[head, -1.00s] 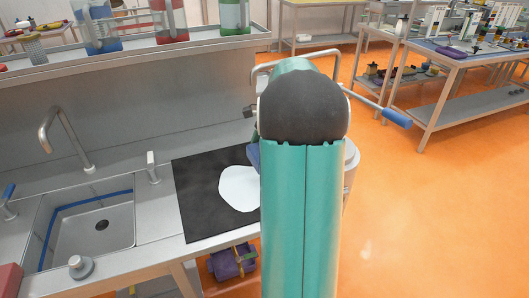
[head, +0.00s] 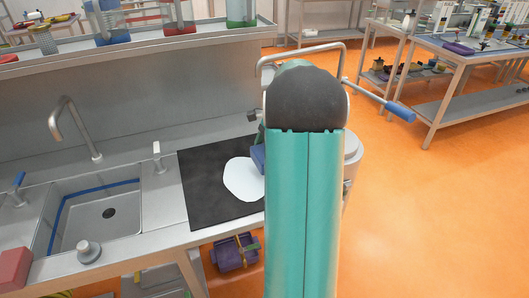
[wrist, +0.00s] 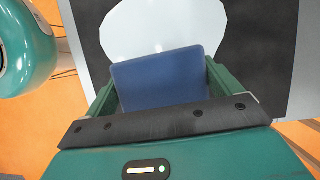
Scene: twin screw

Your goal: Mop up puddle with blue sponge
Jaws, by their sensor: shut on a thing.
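The blue sponge (wrist: 160,80) is between the green fingers of my gripper (wrist: 160,88) in the wrist view, and the gripper is shut on it. The white puddle (wrist: 160,28) lies just beyond the sponge on the black mat (wrist: 92,28). In the head view the puddle (head: 242,180) is on the right part of the mat (head: 205,190). A bit of the blue sponge (head: 258,158) shows at the puddle's right edge, beside my arm. My arm hides most of the gripper there. I cannot tell whether the sponge touches the mat.
A sink (head: 95,215) with a tap (head: 75,125) is left of the mat. A red block (head: 15,268) and a grey knob (head: 88,250) sit near the counter's front edge. A shelf with containers runs along the back. Open orange floor (head: 430,210) lies to the right.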

